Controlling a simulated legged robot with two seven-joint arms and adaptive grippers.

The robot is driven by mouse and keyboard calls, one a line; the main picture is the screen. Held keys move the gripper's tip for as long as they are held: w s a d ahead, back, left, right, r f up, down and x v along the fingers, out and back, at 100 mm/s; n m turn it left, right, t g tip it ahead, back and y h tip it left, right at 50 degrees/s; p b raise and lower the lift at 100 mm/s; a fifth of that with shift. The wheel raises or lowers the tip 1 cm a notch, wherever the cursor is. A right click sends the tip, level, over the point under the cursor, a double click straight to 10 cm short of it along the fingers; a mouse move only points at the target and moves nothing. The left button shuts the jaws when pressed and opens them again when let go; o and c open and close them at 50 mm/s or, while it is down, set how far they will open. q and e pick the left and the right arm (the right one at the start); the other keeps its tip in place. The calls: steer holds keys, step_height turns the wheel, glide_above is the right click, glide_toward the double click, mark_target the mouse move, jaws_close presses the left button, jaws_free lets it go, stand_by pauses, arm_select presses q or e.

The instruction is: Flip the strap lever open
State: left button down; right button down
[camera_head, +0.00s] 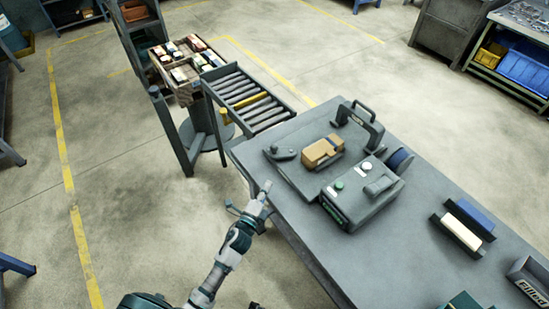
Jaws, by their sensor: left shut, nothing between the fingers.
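A grey machine (362,192) with a green button and a white button sits on the table. Beside it a tan block (322,151) rests on a dark plate (300,176). A small dark lever-like part (281,152) lies at the plate's far left corner; I cannot tell for sure whether it is the strap lever. My left gripper (266,187) is shut and empty at the table's left edge, below and left of that part and apart from it. My right gripper is not in view.
A roller rack (248,99) adjoins the table's far left end, with a box of small packages (187,67) beyond it. A dark arched handle (359,120) stands behind the block. Holders with a blue and a white bar (462,231) lie right. The table front (375,265) is clear.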

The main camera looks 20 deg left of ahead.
arm_select(q)
steer(key=w, duration=0.3)
steer(key=w+d, duration=0.1)
steer(key=w, duration=0.5)
steer(key=shift+w+d+r, duration=0.2)
steer(key=shift+w+r, duration=0.1)
steer(key=shift+r, duration=0.1)
steer(key=w+a, duration=0.2)
steer(key=shift+w+r, duration=0.15)
steer(key=shift+w, duration=0.15)
steer(key=shift+w+a, duration=0.2)
steer(key=shift+w, duration=0.05)
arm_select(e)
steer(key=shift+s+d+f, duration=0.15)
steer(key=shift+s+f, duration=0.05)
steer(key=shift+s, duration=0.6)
arm_select(q)
steer(key=shift+p, duration=0.3)
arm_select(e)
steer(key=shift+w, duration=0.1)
arm_select(q)
steer(key=shift+a, duration=0.1)
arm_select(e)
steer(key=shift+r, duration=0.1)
